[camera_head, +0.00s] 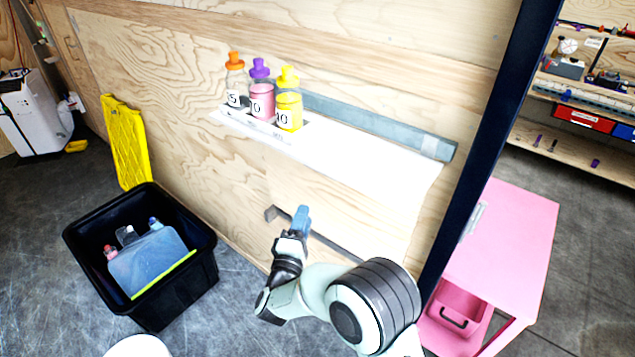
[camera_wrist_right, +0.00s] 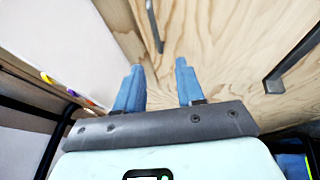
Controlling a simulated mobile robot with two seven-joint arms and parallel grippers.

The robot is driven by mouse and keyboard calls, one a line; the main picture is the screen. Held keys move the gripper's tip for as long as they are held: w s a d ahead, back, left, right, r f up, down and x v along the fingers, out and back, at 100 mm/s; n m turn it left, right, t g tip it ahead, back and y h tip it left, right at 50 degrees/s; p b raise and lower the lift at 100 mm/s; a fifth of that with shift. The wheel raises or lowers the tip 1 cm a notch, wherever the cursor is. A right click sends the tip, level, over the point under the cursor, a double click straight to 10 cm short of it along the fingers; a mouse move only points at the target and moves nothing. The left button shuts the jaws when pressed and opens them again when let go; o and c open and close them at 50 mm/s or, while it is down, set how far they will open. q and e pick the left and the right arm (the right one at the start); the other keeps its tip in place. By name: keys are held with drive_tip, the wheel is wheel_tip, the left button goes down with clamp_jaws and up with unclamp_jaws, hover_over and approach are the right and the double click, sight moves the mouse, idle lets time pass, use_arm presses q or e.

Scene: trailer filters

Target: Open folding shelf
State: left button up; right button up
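The folding shelf is a white panel (camera_head: 375,175) on the plywood wall, below a grey rail (camera_head: 385,128). It seems to stand out from the wall; its exact angle is unclear. Three bottles, orange-capped (camera_head: 236,88), purple-capped (camera_head: 261,98) and yellow-capped (camera_head: 288,105), stand upright at its left. A dark metal bracket bar (camera_head: 340,247) sits on the wall below the panel. My right gripper (camera_head: 302,215) is in front of this bar, below the panel. In the right wrist view my gripper (camera_wrist_right: 158,75) has its blue fingers apart, with nothing between them. My left gripper is out of view.
A black crate (camera_head: 185,285) with several items stands on the floor at left, near a folded yellow object (camera_head: 126,145). A dark post (camera_head: 485,150) and a pink cabinet (camera_head: 510,240) stand at right.

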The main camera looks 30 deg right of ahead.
drive_tip(key=p+x, duration=0.1)
drive_tip(key=x, duration=1.2)
drive_tip(key=shift+d+r, duration=0.25)
drive_tip(key=shift+r, duration=0.15)
drive_tip(key=shift+s, duration=0.1)
clamp_jaws()
